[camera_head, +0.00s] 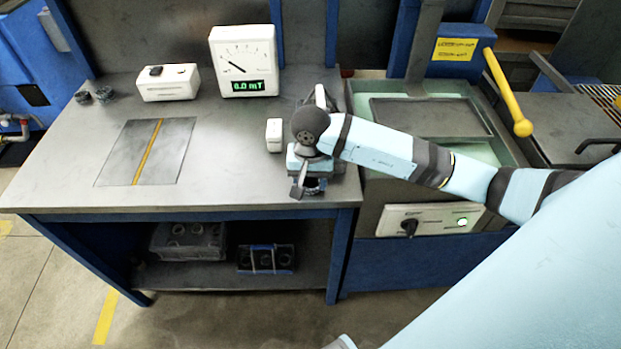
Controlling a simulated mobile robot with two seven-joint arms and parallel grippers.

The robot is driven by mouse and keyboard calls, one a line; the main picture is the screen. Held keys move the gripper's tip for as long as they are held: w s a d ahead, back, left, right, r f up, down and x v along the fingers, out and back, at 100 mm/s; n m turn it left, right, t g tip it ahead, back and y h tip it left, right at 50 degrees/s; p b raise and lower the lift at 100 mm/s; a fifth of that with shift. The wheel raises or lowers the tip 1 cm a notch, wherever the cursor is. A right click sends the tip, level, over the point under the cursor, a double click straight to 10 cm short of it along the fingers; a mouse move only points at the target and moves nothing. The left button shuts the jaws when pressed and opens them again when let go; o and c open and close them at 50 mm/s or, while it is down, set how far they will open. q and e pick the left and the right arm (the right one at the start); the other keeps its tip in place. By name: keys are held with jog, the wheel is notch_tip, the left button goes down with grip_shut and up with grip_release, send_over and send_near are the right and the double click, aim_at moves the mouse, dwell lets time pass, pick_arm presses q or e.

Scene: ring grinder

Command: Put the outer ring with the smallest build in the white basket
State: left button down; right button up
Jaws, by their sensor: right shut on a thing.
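My right gripper (308,187) is over the right front edge of the grey workbench (225,180). It is shut on a small dark ring (315,186), which is partly hidden by the wrist and fingers. Two more dark rings stand at the bench's back left: one on the left (82,97) and one on the right (104,94). Their builds are too small to compare. I cannot make out a white basket in this view. My left gripper is not in view.
A small white block (274,135) is left of my right wrist. A dark plate (148,152) with a yellow line lies at left. A grinder (430,115) stands right.

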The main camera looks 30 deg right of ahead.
jog(key=shift+f, duration=0.2)
jog(key=o, duration=1)
jog(key=shift+r, duration=0.15)
